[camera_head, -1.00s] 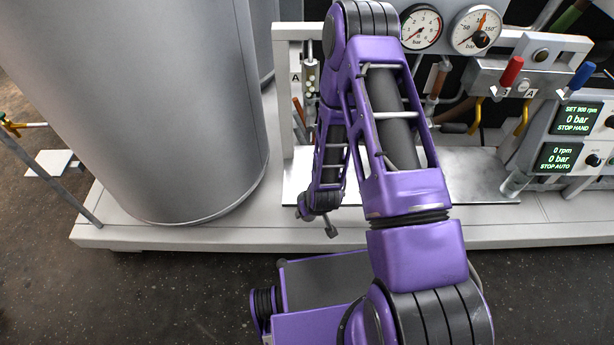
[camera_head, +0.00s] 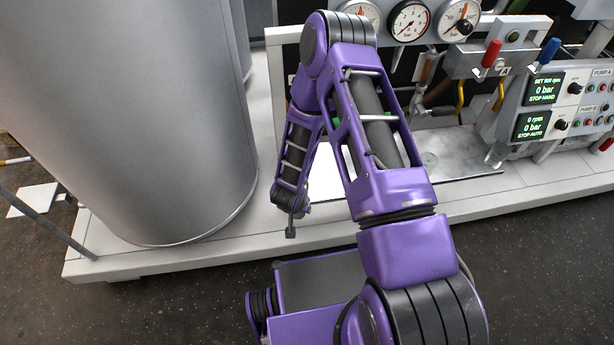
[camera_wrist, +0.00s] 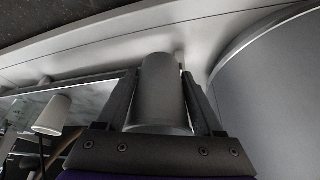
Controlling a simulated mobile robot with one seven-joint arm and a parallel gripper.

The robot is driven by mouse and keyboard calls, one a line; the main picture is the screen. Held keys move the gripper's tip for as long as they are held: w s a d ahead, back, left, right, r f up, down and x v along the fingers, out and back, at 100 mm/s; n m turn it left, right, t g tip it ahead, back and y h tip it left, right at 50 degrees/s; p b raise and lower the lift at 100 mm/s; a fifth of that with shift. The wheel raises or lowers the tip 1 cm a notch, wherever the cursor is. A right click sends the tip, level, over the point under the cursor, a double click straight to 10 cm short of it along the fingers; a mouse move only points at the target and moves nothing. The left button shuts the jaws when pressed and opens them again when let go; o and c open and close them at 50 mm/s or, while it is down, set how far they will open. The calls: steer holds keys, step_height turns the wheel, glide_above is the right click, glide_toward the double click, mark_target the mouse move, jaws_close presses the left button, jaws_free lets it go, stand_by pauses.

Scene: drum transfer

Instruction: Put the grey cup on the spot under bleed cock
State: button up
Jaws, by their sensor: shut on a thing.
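The grey cup (camera_wrist: 160,90) sits between the two fingers of my gripper (camera_wrist: 160,78) in the wrist view, and the gripper is shut on it. A bright metal plate (camera_head: 470,155) lies on the skid below the valves. A faint round mark (camera_head: 430,158) shows on it; I cannot tell if this is the spot. A red-handled valve (camera_head: 491,54) and a blue-handled valve (camera_head: 549,52) are above the plate. I cannot tell which fitting is the bleed cock.
A large grey drum (camera_head: 150,120) stands on the left of the pale skid (camera_head: 240,235). Another pale cup-shaped thing (camera_wrist: 52,115) is at the left in the wrist view. Gauges (camera_head: 409,22) and a pump control panel (camera_head: 545,105) are behind the plate and to its right.

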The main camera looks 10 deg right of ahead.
steer(key=shift+a+m, duration=0.25)
steer(key=shift+m, duration=0.05)
steer(key=shift+w+d, duration=0.1)
steer(key=shift+w, duration=0.1)
steer(key=w+d, duration=0.2)
steer(key=w, duration=0.3)
steer(key=w+d, duration=0.2)
steer(key=w, duration=0.3)
steer(key=w+d+p, duration=0.1)
steer(key=w+d, duration=0.2)
steer(key=w, duration=0.3)
steer(key=shift+f+b, duration=0.4)
steer(key=shift+f, duration=1.35)
steer(key=shift+f, duration=0.15)
steer(key=o, duration=1.3)
steer(key=shift+a, duration=0.1)
